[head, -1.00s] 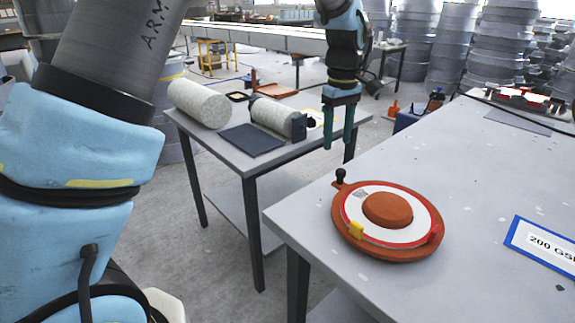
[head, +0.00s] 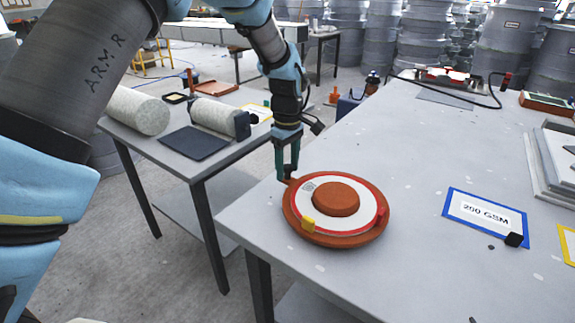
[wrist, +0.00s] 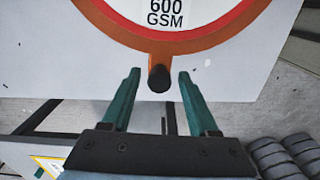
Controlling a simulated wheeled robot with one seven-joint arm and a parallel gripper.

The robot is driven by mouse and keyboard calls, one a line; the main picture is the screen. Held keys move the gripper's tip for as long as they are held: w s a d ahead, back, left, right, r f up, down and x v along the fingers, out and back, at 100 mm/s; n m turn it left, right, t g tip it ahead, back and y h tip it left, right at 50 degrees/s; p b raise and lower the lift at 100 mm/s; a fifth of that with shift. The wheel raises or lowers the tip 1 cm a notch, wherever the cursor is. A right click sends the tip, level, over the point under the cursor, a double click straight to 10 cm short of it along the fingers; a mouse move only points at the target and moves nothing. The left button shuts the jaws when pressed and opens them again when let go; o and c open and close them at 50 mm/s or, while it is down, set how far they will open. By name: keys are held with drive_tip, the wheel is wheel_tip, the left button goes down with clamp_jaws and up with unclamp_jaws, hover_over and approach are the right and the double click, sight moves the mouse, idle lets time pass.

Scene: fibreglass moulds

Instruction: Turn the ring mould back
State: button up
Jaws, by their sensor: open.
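The ring mould (head: 349,231) is an orange-brown disc on the grey table, with a white face, a red rim line and a raised centre dome. A black knob (wrist: 159,78) stands on a tab at the rim. My gripper (head: 287,176) is at that tab, in front of the knob in the head view. In the wrist view my gripper (wrist: 159,74) is open, its green fingers on either side of the knob, with gaps.
A blue-framed 200 GSM card (head: 487,219) with a black block lies right of the mould. A lower side table (head: 222,160) on the left holds pale rolls (head: 140,110) and a dark mat (head: 194,143). Clear tabletop surrounds the mould.

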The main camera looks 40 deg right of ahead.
drive_tip(key=shift+f, duration=0.2)
clamp_jaws()
idle(0.4)
idle(1.0)
